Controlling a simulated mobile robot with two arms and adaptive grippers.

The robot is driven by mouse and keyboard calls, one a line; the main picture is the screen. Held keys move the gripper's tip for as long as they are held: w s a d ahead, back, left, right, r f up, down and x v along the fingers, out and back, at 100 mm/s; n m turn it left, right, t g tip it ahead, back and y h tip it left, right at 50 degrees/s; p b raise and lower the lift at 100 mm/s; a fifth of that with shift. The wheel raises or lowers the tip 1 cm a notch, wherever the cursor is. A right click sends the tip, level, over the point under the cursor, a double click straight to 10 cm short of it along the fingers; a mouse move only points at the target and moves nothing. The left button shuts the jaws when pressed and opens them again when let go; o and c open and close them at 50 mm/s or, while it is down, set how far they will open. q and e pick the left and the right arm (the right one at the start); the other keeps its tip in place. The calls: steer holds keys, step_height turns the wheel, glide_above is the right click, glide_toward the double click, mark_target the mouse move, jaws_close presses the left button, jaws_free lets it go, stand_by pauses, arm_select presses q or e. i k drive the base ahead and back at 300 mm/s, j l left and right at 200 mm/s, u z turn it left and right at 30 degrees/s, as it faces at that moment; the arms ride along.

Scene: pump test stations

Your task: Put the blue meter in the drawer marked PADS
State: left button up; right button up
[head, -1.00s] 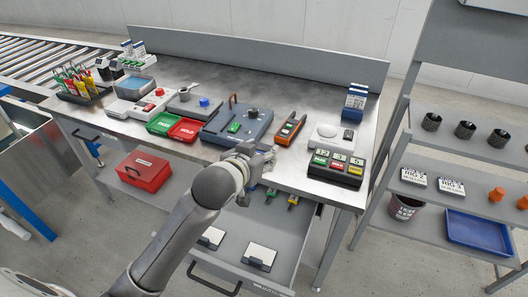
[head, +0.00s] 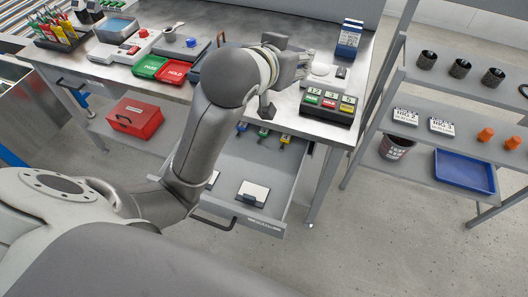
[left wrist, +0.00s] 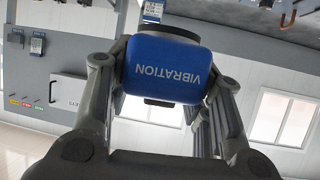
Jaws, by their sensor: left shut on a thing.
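My left gripper (head: 302,66) is above the workbench's right part, high over its front edge. In the left wrist view, the left gripper (left wrist: 160,85) is shut on a blue meter (left wrist: 163,68) marked VIBRATION, its lettering upside down. In the head view the hand mostly hides the meter. A grey drawer (head: 232,166) stands pulled out under the bench, below my left arm. The small label on its front is too small to read. White-topped dark blocks (head: 254,193) and several coloured-tipped items lie in it. My right gripper is out of view.
A red box (head: 136,118) sits on the lower shelf. A shelf rack with a blue tray (head: 464,172) stands at right.

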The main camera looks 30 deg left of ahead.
mark_target(279, 170)
steer(key=j+z, duration=0.45)
steer(key=k+j+z, duration=0.15)
steer(key=j+z, duration=0.35)
steer(key=k+j+z, duration=0.2)
steer(key=z, duration=0.25)
steer(key=k+j, duration=0.25)
steer(key=j, duration=0.2)
steer(key=k+j+z, duration=0.1)
steer(key=k+j, duration=0.2)
steer(key=j, duration=0.1)
